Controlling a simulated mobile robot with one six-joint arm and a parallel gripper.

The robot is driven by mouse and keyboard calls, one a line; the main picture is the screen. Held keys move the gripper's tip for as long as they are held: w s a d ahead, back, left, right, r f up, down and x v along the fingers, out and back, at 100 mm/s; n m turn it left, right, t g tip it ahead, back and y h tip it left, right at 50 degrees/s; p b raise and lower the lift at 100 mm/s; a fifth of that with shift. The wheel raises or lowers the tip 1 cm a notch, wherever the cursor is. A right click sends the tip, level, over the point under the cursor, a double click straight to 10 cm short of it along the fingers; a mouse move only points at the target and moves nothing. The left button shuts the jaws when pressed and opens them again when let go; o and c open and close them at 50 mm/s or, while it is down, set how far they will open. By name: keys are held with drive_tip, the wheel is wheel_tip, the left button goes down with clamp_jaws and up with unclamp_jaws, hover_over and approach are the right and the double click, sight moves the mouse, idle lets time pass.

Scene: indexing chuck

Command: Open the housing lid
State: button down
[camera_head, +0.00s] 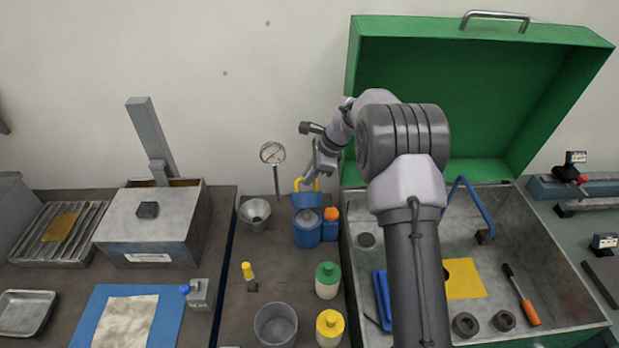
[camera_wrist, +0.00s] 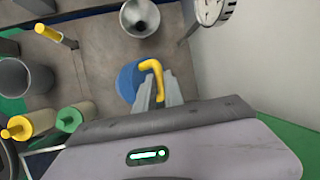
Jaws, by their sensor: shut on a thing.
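A round blue housing (camera_head: 307,232) with a grey upper face stands on the dark bench, left of the green box. A small blue flap (camera_head: 306,200), which looks like its lid, shows raised at its far edge with a bent yellow handle (camera_head: 299,184) above it. My gripper (camera_head: 312,178) reaches down from behind and is shut on the yellow handle. In the wrist view the yellow handle (camera_wrist: 151,66) lies between the fingers, with blue (camera_wrist: 127,80) below and beside it. The fingers and handle hide part of the lid, so its exact angle cannot be told.
A blue bottle with an orange top (camera_head: 331,214) stands close on the right. A funnel (camera_head: 254,214) and a dial gauge (camera_head: 273,155) are close left and behind. Green- (camera_head: 327,281) and yellow-topped (camera_head: 330,328) containers stand in front. The large green lid (camera_head: 450,95) stands open on the right.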

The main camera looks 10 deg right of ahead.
drive_tip(key=w+d+f+p, duration=0.1)
drive_tip(key=w+p, duration=0.1)
drive_tip(key=w, duration=0.4)
drive_tip(key=shift+d+p, duration=0.15)
drive_tip(key=shift+p, duration=0.2)
drive_tip(key=shift+w, duration=0.15)
drive_tip(key=c, duration=1.5)
unclamp_jaws()
drive_tip(key=shift+r, duration=0.1)
drive_tip(key=shift+c, duration=0.2)
drive_tip(key=shift+o, duration=0.4)
drive_tip(key=v, duration=0.7)
